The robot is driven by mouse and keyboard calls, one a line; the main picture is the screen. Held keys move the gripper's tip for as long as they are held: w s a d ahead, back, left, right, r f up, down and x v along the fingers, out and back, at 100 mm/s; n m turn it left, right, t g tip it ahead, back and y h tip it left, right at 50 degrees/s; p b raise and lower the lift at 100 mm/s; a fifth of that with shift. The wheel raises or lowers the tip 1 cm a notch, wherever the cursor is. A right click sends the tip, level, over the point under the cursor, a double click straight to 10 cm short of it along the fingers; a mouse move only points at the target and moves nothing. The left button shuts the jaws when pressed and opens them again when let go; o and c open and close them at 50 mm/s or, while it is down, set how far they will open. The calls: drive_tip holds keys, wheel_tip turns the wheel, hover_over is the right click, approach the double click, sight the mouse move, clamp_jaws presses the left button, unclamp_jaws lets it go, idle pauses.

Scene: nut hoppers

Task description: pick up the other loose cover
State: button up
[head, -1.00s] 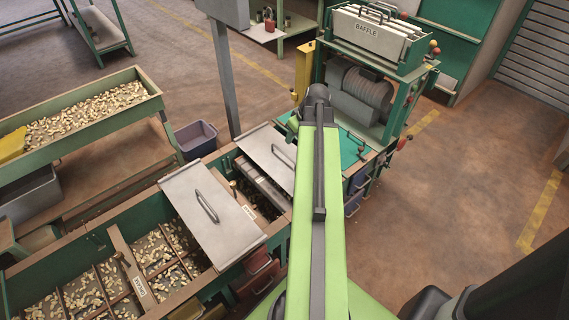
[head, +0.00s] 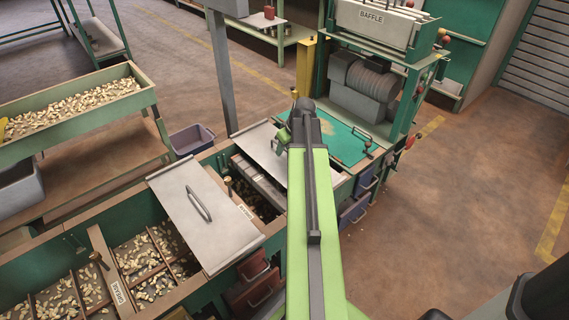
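A grey metal cover (head: 180,199) with a bar handle lies tilted in the picture across the near hopper row. A second grey cover (head: 258,148) lies farther back, by the green-topped bench. Its right part is hidden behind my light green arm. The arm reaches up the middle of the view, and its dark end joint is near the right side of the second cover. I cannot tell whether anything touches the second cover.
The open hopper row (head: 118,258) holds nuts between dividers. A grey post (head: 222,75) stands behind it. A machine marked BAFFLE (head: 372,18) stands back right, beyond the green bench top (head: 345,143). A blue-grey bin (head: 192,138) is on the floor. The floor at right is clear.

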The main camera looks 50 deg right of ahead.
drive_tip(key=shift+w+f, duration=0.25)
drive_tip(key=shift+f, duration=0.45)
drive_tip(key=shift+r, duration=0.2)
clamp_jaws()
idle(0.6)
